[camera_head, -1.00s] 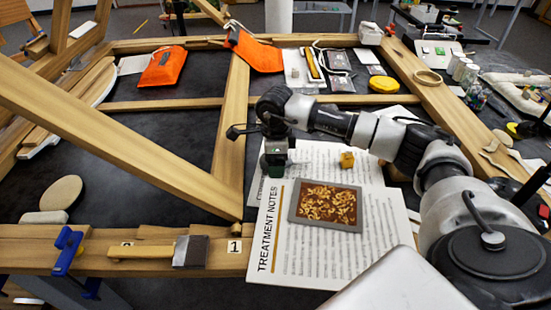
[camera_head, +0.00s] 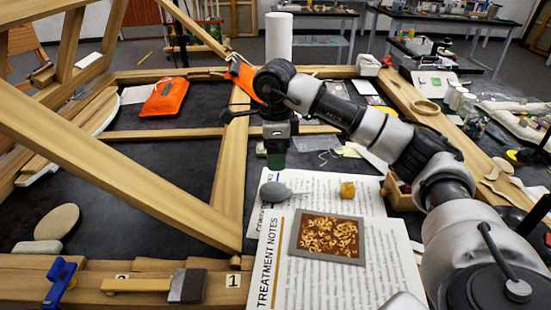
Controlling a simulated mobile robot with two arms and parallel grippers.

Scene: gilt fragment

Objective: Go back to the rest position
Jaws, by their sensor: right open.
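My right gripper (camera_head: 276,160) hangs fingers-down over the work surface, its arm coming in from the right. It is open and holds nothing visible. A grey stone-like pad (camera_head: 275,190) lies just below it in the picture, on the printed sheets. A small golden block (camera_head: 347,190) sits on the sheets to the right. A grey-framed panel with gilt scrollwork (camera_head: 298,238) lies flat on the sheet headed "TREATMENT NOTES" (camera_head: 290,285). My left gripper is out of view.
A wooden frame (camera_head: 230,170) with a long diagonal beam (camera_head: 100,150) fills the left. An orange pouch (camera_head: 165,97) lies at the back left. A brush (camera_head: 186,285) and blue clamp (camera_head: 59,283) are at the front. A white cylinder (camera_head: 279,40) stands behind.

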